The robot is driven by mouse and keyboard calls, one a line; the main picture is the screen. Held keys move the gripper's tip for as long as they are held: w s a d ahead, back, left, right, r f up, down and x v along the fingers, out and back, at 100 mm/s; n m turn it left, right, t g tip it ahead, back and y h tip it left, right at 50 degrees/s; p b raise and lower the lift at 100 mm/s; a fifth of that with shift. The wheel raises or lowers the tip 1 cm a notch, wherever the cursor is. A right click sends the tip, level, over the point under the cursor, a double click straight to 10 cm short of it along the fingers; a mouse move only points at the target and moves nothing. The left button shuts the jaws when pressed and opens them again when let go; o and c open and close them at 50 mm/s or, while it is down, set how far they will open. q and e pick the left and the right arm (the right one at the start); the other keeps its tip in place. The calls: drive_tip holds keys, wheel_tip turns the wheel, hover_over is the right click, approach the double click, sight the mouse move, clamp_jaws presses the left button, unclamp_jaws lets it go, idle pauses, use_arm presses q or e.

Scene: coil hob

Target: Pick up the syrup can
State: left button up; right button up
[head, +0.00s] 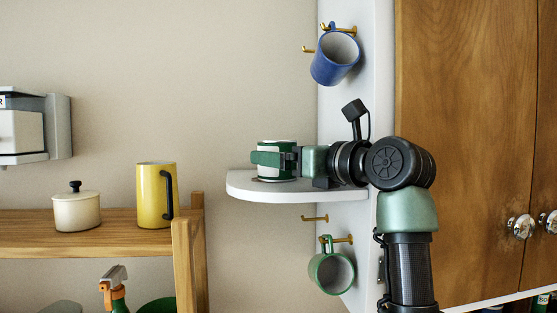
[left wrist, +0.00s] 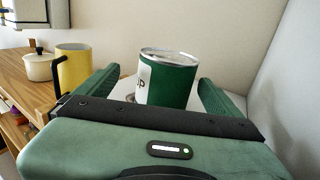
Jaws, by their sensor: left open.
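The syrup can (head: 277,146) is a green and white cylinder with a metal lid. It stands upright on the white rounded shelf (head: 290,192) in the head view. In the left wrist view the can (left wrist: 172,82) stands between the two green fingers, with a gap visible on each side. My left gripper (head: 268,158) reaches in from the right, level with the can; one finger crosses the can's near side and the other is hidden behind it. It is open; it also shows in the left wrist view (left wrist: 160,80). My right gripper is not in view.
A blue mug (head: 333,62) hangs above the shelf and a green mug (head: 331,273) below, both on the white panel (head: 354,215). A yellow mug (head: 154,196) and a cream pot (head: 77,211) stand on the wooden shelf (head: 115,222) at left. Wooden cabinet doors (head: 465,110) are at right.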

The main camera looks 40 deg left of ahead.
use_arm(q)
drive_tip(key=shift+w+a, duration=0.2)
drive_tip(key=shift+a, duration=0.1)
drive_tip(key=shift+w+a+r+p, duration=0.1)
drive_tip(key=shift+w+a+p, duration=0.05)
drive_tip(key=shift+a+p, duration=0.25)
drive_tip(key=shift+a+r+p, duration=0.2)
drive_tip(key=shift+a+p, duration=0.4)
drive_tip(key=a+p, duration=0.1)
drive_tip(key=w+a+p, duration=0.1)
drive_tip(key=a, duration=0.1)
drive_tip(key=a+p, duration=0.1)
drive_tip(key=p, duration=0.1)
drive_tip(key=shift+w+a, duration=0.3)
drive_tip(key=shift+a, duration=0.2)
drive_tip(key=shift+s+d, duration=0.1)
drive_tip(key=shift+d, duration=0.05)
drive_tip(key=c, duration=2.1)
